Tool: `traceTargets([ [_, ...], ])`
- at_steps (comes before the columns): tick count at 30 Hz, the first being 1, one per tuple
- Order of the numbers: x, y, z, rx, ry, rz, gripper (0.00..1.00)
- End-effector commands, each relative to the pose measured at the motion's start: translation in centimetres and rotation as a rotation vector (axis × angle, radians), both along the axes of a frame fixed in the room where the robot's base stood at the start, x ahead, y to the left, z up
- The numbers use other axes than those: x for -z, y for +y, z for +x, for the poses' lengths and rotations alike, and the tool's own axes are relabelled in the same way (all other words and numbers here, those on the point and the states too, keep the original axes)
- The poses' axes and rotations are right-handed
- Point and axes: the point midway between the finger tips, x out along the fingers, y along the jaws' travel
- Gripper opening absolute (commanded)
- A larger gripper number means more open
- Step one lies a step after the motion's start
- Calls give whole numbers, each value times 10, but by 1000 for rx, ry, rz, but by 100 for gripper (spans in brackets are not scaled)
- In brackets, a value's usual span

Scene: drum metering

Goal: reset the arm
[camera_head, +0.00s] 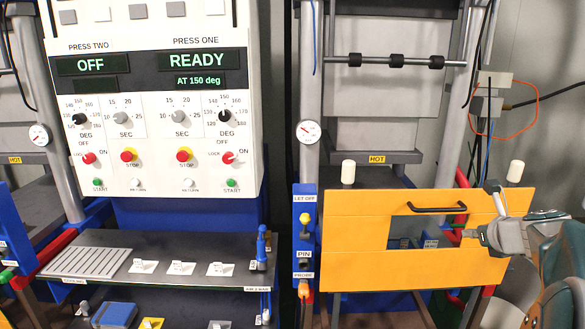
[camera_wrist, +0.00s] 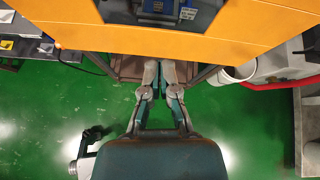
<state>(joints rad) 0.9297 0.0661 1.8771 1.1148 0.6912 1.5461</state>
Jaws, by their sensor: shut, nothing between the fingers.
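My gripper (camera_head: 468,234) is at the right of the head view, in front of the orange panel (camera_head: 350,205) and below and right of its black handle (camera_head: 437,208). Its fingers point left in that view. In the wrist view my gripper (camera_wrist: 160,66) shows with its two fingers side by side, close together and holding nothing. The orange panel (camera_wrist: 240,45) fills the top of the wrist view. I cannot tell how far the fingertips are from the panel.
A control box (camera_head: 150,110) reads OFF for press two and READY at 150 deg for press one. A dark shelf (camera_head: 110,262) holds a slatted plate (camera_head: 85,262) and small labelled parts. A white bucket (camera_wrist: 238,73) stands right of my fingers. Green floor (camera_wrist: 250,120) shows below.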

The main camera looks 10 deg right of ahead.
Motion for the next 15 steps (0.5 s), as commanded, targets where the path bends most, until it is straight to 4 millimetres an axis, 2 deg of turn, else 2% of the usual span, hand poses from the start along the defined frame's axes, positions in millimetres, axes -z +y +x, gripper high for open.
traceTargets([
  [1,-4,30,6,-102,32,-77,0],
  [2,-4,49,7,-173,57,-136,0],
  [3,-4,76,8,-278,91,-223,0],
  [7,-1,163,-2,-650,187,-535,0],
  [9,3,206,-15,-860,225,-713,0],
  [12,12,256,-40,-1155,262,-970,0],
  [15,22,297,-70,-1447,280,-1235,0],
])
